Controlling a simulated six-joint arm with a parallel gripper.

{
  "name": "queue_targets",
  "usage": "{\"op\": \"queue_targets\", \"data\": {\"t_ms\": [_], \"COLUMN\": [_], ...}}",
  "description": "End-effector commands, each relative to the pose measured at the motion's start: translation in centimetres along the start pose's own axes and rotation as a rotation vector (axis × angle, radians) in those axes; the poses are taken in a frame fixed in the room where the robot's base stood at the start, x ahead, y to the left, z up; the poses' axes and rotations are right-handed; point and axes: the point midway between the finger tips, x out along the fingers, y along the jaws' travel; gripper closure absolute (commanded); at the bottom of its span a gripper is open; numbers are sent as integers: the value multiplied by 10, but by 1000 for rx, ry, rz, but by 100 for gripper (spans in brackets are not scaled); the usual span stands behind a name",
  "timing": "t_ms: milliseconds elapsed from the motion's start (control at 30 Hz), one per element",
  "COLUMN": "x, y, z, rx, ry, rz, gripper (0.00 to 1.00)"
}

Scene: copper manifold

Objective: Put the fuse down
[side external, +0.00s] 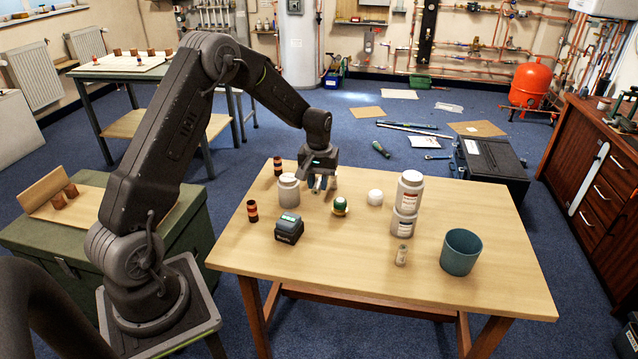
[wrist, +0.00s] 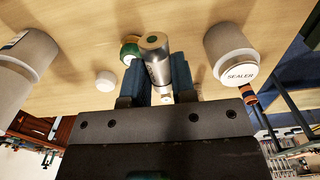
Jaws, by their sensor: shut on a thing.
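My gripper (side external: 321,186) is above the far part of the wooden table, fingers pointing down. In the wrist view my gripper (wrist: 158,75) is shut on a silver-grey cylinder with a copper-brown end and dark lettering, which I take as the fuse (wrist: 157,63). The fuse lies between the two dark blue fingers. From the side it is mostly hidden by the fingers, and I cannot tell whether it touches the tabletop (side external: 350,255). A small pale labelled cylinder (side external: 402,255) stands apart near the front of the table.
A white jar (side external: 289,191) stands close left of my gripper; its lid reads "SEALER" in the wrist view (wrist: 239,74). A green-and-yellow round item (side external: 340,206) is just in front. Stacked white tubs (side external: 407,203) and a teal cup (side external: 461,252) stand right.

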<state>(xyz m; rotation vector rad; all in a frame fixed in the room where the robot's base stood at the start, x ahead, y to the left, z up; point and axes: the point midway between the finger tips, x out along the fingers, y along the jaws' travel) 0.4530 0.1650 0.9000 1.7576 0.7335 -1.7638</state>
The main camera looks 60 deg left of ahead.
Motion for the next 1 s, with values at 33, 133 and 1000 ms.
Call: {"op": "queue_targets", "data": {"t_ms": [33, 133, 1000], "x": [-8, -31, -102], "y": [1, 1, 104], "z": [-1, -1, -6], "rx": [1, 1, 686], "ry": [6, 10, 91], "rz": [-3, -21, -239], "gripper": [100, 100, 100]}}
